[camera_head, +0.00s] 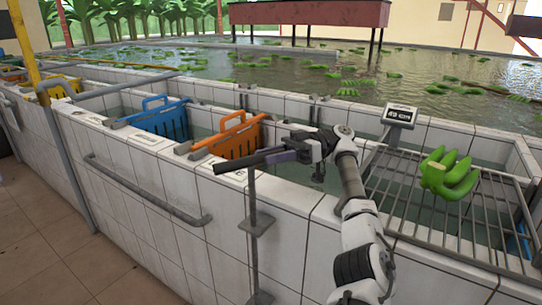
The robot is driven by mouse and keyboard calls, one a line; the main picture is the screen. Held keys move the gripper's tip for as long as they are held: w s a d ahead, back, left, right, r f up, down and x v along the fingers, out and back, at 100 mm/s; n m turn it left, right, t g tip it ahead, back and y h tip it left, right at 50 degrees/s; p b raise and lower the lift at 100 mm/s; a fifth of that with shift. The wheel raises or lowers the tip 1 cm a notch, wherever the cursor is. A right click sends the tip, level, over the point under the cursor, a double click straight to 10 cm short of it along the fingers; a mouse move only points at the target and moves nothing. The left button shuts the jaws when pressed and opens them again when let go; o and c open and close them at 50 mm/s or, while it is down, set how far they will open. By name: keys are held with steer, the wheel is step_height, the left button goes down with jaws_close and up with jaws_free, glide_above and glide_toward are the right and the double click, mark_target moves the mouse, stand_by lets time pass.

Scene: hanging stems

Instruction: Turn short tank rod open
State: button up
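A short grey upright rod (253,205) stands against the front of the tiled tank wall, with small plates along its length. A dark bar (232,167) lies across its top, roughly level and parallel to the view. My gripper (291,152) reaches in from the right at the bar's right end, above the wall's top edge. The fingers overlap the bar and a purplish part there, so I cannot tell whether they are shut on it or only beside it.
An orange gate (228,140) and a blue gate (164,122) stand in the tank channel behind and left. A metal rack (420,192) with green bananas (450,174) and a scale display (400,116) are right of my arm. A grey rail (140,192) runs along the wall front.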

steer(key=shift+o, duration=0.4)
steer(key=shift+r, duration=0.3)
step_height(320, 180, up, 19)
steer(key=p, duration=1)
steer(key=shift+r, duration=0.2)
